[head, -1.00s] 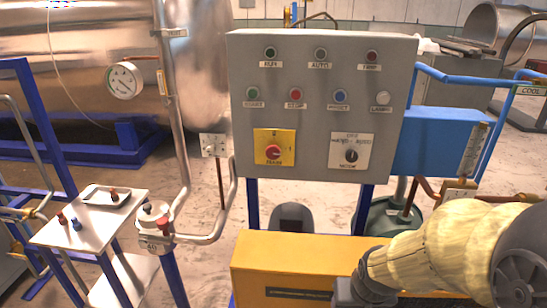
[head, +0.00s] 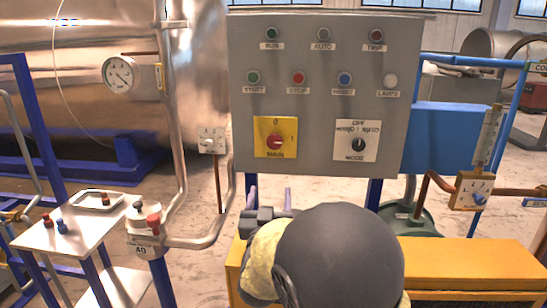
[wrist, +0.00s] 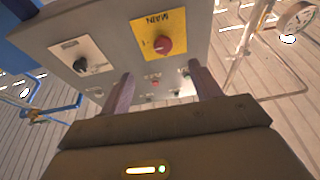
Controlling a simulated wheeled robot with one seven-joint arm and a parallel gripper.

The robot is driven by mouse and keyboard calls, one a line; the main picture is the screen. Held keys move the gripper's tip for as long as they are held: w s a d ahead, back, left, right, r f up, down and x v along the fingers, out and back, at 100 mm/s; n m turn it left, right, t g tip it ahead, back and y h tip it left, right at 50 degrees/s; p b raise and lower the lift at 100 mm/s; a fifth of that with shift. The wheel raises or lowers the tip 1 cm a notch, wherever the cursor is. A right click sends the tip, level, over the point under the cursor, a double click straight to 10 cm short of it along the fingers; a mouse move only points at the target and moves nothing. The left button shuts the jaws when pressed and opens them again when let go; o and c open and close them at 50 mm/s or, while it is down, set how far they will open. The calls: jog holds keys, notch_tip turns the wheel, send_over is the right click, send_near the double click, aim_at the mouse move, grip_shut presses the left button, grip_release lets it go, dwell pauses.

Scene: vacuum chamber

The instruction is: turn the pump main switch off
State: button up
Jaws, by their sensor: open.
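The pump main switch (head: 274,142) is a red rotary knob on a yellow plate marked MAIN, low on the left of the grey control panel (head: 215,75). The plate has 0 at the top and 1 at the right; the knob seems to point towards 1. In the wrist view the switch (wrist: 163,45) appears upside down, just beyond and between the fingertips. My gripper (head: 268,195) is open and empty, below the switch in the head view. Its two fingers also show in the wrist view (wrist: 163,82), apart from the knob. My arm hides part of the gripper.
A black MODE knob (head: 358,144) on a white plate is right of the switch. Indicator lamps and buttons fill the panel above. A yellow housing (head: 470,258) lies below. A valve with a red handle (head: 153,222) and a small table (head: 85,235) stand at left.

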aim_at(274, 142)
jog(key=shift+s+a+r+t, duration=0.35)
jog(key=shift+r+t, duration=0.05)
jog(key=shift+t, duration=0.1)
jog(key=shift+w, duration=0.1)
jog(key=p+x, duration=0.4)
jog(key=x, duration=1.3)
jog(key=shift+w+d, duration=0.15)
jog(key=shift+c, duration=0.2)
jog(key=c, duration=0.9)
